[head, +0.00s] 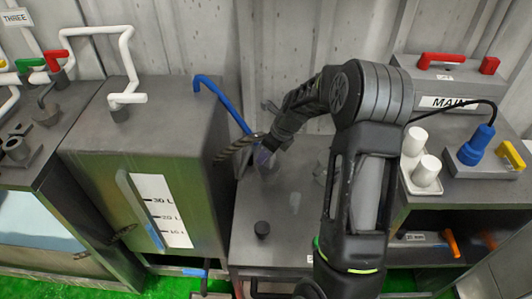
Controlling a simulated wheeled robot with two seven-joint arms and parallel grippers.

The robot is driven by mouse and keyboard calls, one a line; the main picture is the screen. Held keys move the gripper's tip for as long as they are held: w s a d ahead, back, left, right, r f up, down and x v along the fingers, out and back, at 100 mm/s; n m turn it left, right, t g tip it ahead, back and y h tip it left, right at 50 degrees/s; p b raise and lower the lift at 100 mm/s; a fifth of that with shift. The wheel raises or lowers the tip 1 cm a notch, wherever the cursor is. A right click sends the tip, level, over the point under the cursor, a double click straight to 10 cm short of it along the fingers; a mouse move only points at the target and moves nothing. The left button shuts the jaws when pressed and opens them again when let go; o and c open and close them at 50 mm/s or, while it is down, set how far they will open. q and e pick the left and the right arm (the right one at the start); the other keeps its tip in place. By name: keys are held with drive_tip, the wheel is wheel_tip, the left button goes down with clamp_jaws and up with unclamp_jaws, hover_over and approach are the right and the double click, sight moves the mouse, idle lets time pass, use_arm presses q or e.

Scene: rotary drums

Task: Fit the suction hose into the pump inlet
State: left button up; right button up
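My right arm comes up from the bottom and reaches over the grey counter (247,262) between the tank and the main-switch cabinet. My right gripper (268,146) is small and dark at the counter's back left. A ribbed, tan-and-dark hose (236,149) runs from the gripper toward the tank's right side. The two seem to touch, but I cannot tell whether the fingers are closed on it. A faint purplish part (263,158) shows just under the gripper; I cannot make out a pump inlet. My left gripper is not in view.
The grey tank (98,166) with a litre scale (162,211) stands left. A blue pipe (222,102) slopes down behind the gripper. A black knob (262,229) stands on the counter. White cups (426,171) and a blue plug (477,143) are at right.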

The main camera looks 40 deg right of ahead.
sight(274, 167)
drive_tip(key=o, duration=0.4)
drive_tip(key=v, duration=0.7)
drive_tip(key=shift+s+r, duration=0.15)
drive_tip(key=shift+r, duration=0.25)
drive_tip(key=shift+r, duration=0.1)
idle(0.6)
